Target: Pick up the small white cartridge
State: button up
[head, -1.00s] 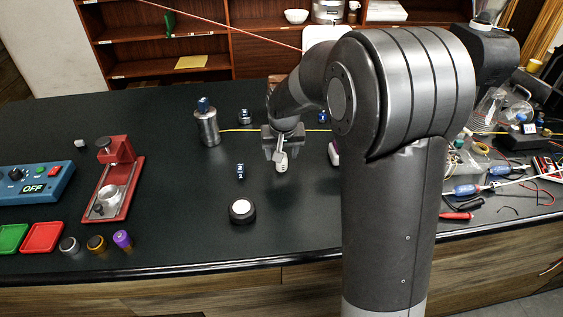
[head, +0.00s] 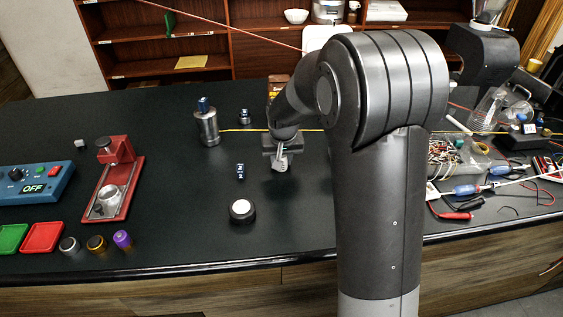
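My gripper (head: 281,160) points down over the middle of the black worktop. A small pale cartridge (head: 281,163) shows at its fingertips, slightly tilted and partly covered by the fingers. It appears to be gripped between them, with a dark shadow on the worktop below it. The view is small, so the exact contact of the fingers is hard to see.
A round black puck with a white top (head: 241,210) and a small blue-and-dark part (head: 240,171) stand left of my gripper. A steel canister (head: 207,124) is behind left. A red stand (head: 117,185) is farther left.

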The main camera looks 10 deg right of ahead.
jog(key=shift+c, duration=0.9)
